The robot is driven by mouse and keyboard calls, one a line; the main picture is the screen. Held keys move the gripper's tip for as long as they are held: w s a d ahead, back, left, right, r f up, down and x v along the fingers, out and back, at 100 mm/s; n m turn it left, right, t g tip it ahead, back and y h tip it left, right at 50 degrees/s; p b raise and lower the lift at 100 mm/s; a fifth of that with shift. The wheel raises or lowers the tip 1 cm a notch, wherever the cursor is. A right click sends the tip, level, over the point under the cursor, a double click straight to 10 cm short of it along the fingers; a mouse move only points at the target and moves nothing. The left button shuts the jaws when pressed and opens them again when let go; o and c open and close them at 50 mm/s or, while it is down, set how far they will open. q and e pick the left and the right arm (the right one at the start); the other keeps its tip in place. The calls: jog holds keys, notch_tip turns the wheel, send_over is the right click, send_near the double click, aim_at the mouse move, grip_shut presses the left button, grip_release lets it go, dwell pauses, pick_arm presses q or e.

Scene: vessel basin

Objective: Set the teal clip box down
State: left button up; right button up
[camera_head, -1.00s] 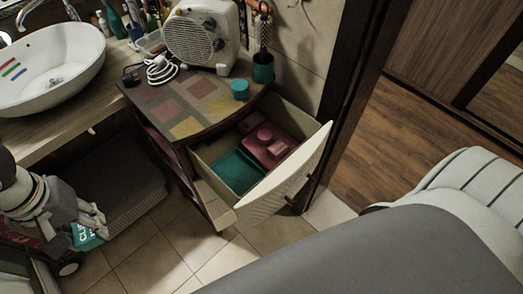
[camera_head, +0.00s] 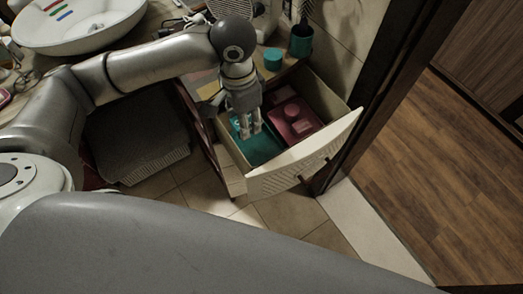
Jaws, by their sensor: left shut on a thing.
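My left gripper (camera_head: 249,128) points down into the open drawer (camera_head: 302,160) from above. It is shut on the teal clip box (camera_head: 236,124), of which only a small part shows beside the fingers. The box is over the teal tray (camera_head: 264,154) in the left part of the drawer. Gripper and box hide much of that tray, and I cannot tell whether the box touches its bottom. My right gripper is not in view.
A maroon container (camera_head: 294,120) fills the right part of the drawer. A teal round lidded pot (camera_head: 273,58) and a dark green cup (camera_head: 301,41) stand on the cabinet top behind. A white basin (camera_head: 85,22) is at upper left.

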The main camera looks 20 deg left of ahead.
pick_arm(q)
notch_tip(320, 180, down, 5)
jog(key=w+d+m, duration=0.2)
jog(key=m, duration=1.6)
send_over(265, 158)
jog(key=s, duration=0.1)
notch_tip(265, 158, down, 8)
jog(key=f, duration=0.5)
jog(key=shift+s+d, duration=0.2)
notch_tip(265, 158, down, 4)
jog(key=shift+r, duration=0.1)
jog(key=shift+f, duration=0.45)
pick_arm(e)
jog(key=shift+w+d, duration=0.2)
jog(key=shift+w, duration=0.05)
pick_arm(q)
jog(key=shift+f, duration=0.1)
jog(key=o, duration=1.1)
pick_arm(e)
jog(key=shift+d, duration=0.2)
